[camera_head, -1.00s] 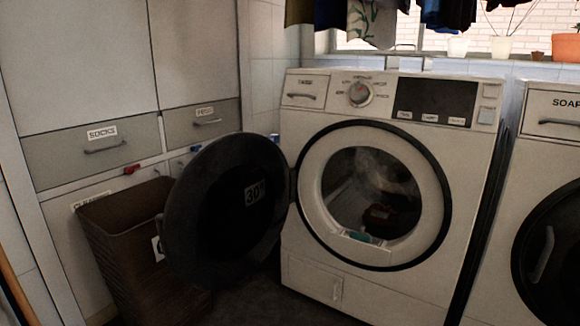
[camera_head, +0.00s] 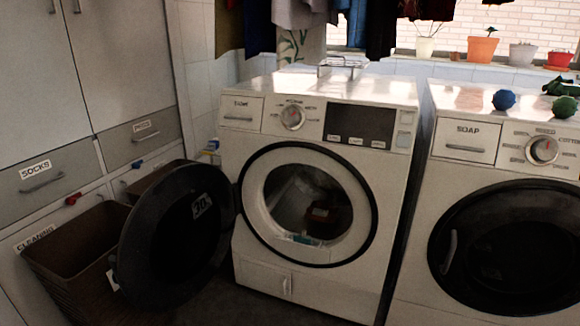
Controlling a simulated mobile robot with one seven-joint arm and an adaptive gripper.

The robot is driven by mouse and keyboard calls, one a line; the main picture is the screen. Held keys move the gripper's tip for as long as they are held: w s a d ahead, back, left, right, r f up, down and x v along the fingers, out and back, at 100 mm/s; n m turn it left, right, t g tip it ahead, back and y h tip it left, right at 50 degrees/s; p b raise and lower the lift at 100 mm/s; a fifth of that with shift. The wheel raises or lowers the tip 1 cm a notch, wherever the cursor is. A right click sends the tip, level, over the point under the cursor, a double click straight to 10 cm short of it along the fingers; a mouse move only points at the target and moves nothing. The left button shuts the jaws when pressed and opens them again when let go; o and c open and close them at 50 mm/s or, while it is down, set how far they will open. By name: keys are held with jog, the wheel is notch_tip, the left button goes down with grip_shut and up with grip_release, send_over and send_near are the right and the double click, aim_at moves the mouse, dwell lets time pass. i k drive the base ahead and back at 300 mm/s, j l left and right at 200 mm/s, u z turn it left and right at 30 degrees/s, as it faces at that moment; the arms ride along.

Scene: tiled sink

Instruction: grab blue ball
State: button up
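A blue ball (camera_head: 503,100) sits on top of the right washing machine (camera_head: 477,134), near its front edge. A green ball-like thing (camera_head: 564,107) lies to its right, with another dark green shape behind it. My gripper is not in view, so its distance from the ball and its state do not show.
The left washing machine (camera_head: 309,265) has its round door (camera_head: 172,250) swung open to the left. A brown basket (camera_head: 75,243) stands beside the door. A wire rack (camera_head: 342,64) sits on the left machine. Clothes hang above, and pots (camera_head: 482,49) line the window sill.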

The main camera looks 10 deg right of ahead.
aim_at(504, 99)
jog(key=i+l, duration=0.1)
jog(key=l, duration=0.45)
jog(key=i+l, duration=0.1)
jog(key=l, duration=1)
jog(key=i+z, duration=0.05)
